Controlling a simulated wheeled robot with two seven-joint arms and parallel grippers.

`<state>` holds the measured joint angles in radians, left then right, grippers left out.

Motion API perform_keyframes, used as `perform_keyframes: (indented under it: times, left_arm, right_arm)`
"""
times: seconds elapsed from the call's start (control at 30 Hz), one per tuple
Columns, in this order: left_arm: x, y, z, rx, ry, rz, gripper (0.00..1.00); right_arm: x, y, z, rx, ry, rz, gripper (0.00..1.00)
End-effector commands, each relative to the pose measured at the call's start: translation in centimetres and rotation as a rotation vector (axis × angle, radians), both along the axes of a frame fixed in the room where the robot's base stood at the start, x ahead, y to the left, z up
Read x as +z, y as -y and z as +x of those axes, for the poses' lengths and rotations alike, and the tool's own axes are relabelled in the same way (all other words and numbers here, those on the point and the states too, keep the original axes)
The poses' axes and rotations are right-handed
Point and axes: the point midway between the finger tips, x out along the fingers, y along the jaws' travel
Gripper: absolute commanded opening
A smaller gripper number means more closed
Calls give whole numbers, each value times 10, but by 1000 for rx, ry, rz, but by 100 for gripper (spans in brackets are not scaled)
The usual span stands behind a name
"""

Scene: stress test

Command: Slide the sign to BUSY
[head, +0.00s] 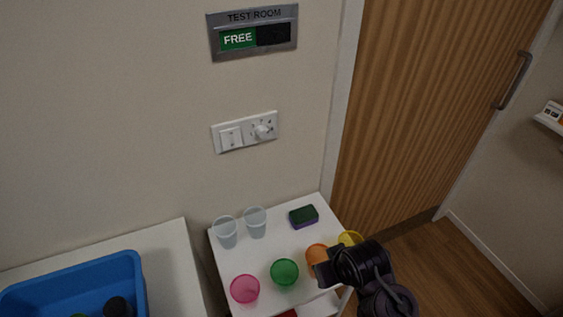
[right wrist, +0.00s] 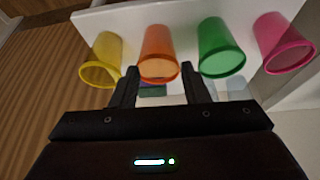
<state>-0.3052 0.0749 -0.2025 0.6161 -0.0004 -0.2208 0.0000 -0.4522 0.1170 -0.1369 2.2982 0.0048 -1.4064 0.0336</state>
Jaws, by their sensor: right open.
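The grey TEST ROOM sign (head: 252,15) is on the wall at the top of the head view. Its window shows the green FREE panel (head: 238,39) on the left, and a black slider (head: 273,34) covers the right part. No BUSY word shows. My right gripper (head: 325,268) is low at the right end of the small white table, far below the sign. In the right wrist view my right gripper (right wrist: 160,88) is open, with nothing between its fingers. My left gripper is not in view.
The white table holds clear cups (head: 226,232), a sponge (head: 303,216), pink (head: 245,289), green (head: 284,272), orange (head: 316,257) and yellow cups (right wrist: 100,62). A blue crate (head: 75,285) stands left; a wooden door (head: 430,100) is right.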

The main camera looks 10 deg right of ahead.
Motion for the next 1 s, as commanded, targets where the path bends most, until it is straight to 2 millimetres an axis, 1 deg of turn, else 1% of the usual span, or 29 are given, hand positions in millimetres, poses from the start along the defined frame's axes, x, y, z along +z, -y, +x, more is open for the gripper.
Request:
perform_keyframes:
  times: [0.03,0.17,0.2,0.27,0.3,0.37,0.4,0.47,0.5,0.6,0.63,0.7,0.8,0.9,1.0]
  left_arm:
    - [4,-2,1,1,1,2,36]
    - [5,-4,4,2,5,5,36]
    - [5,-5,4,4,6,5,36]
    - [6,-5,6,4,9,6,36]
    - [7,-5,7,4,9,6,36]
    - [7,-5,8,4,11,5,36]
    - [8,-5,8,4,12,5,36]
    - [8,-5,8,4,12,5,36]
    - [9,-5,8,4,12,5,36]
    - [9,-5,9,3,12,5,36]
    - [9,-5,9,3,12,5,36]
    - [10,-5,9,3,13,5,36]
    - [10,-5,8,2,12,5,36]
    - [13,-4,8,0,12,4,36]
    - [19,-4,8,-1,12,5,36]
  right_arm:
    - [29,-2,21,-10,74,12,41]
    - [81,-8,69,-36,245,49,41]
    - [98,-10,84,-44,302,63,41]
    - [127,-14,107,-55,393,85,41]
    - [149,-16,123,-61,457,102,41]
    - [186,-21,145,-70,563,132,41]
    - [212,-24,159,-74,635,153,41]
    - [252,-28,176,-79,739,185,41]
    - [278,-30,184,-81,804,207,41]
    - [333,-36,198,-81,938,254,41]
    - [347,-37,200,-80,969,265,41]
    - [374,-40,204,-78,1033,290,41]
    - [397,-42,206,-76,1086,311,41]
    - [407,-43,211,-76,1106,320,41]
    - [410,-45,222,-75,1109,321,41]
